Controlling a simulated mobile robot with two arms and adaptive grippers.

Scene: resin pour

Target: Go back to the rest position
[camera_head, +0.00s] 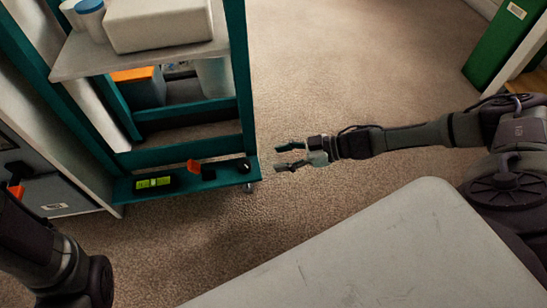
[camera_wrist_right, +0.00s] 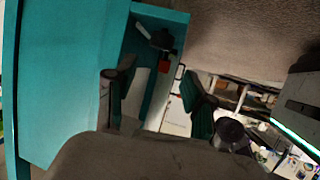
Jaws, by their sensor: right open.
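My right gripper (camera_head: 279,157) reaches in from the right in the head view, over the carpet. Its two fingers are apart and nothing is between them. The fingertips point left, just to the right of the end of the teal shelf unit's lowest ledge (camera_head: 222,173); a small gap shows between them in the picture. In the right wrist view the two fingers (camera_wrist_right: 157,100) stand apart, with teal shelf parts behind them. My left arm shows as dark links at the lower left of the head view; its gripper is out of frame.
The ledge bears a black device with a yellow-green display (camera_head: 153,184), a small orange-red thing (camera_head: 193,165) and a black item (camera_head: 208,173). A white box (camera_head: 158,25) and blue-lidded containers (camera_head: 91,17) stand above. Open carpet (camera_head: 350,75) lies behind my right arm.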

